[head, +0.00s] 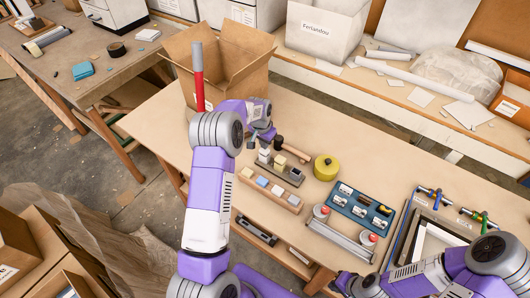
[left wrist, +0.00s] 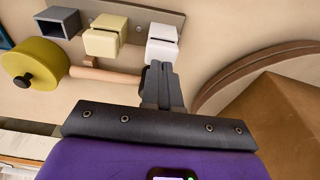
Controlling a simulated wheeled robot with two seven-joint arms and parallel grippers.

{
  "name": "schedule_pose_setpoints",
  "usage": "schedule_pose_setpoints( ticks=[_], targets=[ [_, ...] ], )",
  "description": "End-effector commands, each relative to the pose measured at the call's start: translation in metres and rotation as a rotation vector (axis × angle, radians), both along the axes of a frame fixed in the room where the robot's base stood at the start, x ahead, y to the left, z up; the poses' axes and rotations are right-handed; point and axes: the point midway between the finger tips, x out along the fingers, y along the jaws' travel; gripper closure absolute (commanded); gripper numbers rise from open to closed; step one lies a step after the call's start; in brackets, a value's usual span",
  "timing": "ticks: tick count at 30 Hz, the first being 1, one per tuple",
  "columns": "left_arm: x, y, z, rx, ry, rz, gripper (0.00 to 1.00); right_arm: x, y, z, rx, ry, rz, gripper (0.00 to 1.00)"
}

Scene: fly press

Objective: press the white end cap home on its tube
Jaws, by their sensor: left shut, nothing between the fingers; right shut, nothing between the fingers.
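The white end cap (left wrist: 162,48) sits at the right end of a row of short square tubes on a grey rail (left wrist: 135,14). It shows two stepped parts, and I cannot tell how deep it sits. In the head view the white cap (head: 264,156) is just below my left gripper (head: 263,139). My left gripper's closed fingers (left wrist: 160,75) are empty and point at the white cap's lower edge; contact is unclear. Beside it are a cream-yellow cap (left wrist: 104,38) and an open grey tube (left wrist: 57,22). My right gripper (head: 341,284) is shut and empty at the bottom edge.
A wooden block (head: 269,188) with several coloured caps lies in front of the rail. A wooden-handled tool (head: 294,151) and a yellow round container (head: 326,167) lie close by. A blue tray (head: 360,207) is to the right. An open cardboard box (head: 235,68) stands behind the left arm.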

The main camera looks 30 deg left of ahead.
Motion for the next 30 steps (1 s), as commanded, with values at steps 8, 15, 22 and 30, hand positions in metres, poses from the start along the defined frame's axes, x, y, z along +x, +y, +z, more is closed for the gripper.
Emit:
schedule_pose_setpoints(
  ticks=[8, 15, 22, 30],
  targets=[
    [0.000, 0.000, 0.000, 0.000, 0.000, 0.000, 1.00, 0.000, 0.000, 0.000, 0.000, 0.000, 0.000, 1.00],
    [0.000, 0.000, -0.001, 0.000, 0.000, 0.000, 1.00, 0.000, 0.000, -0.001, 0.000, 0.000, 0.000, 1.00],
    [0.000, 0.000, -0.008, 0.000, 0.000, 0.000, 1.00, 0.000, 0.000, -0.006, 0.000, 0.000, 0.000, 1.00],
    [0.000, 0.000, -0.010, 0.000, 0.000, 0.000, 1.00, 0.000, 0.000, -0.008, 0.000, 0.000, 0.000, 1.00]
  ],
)
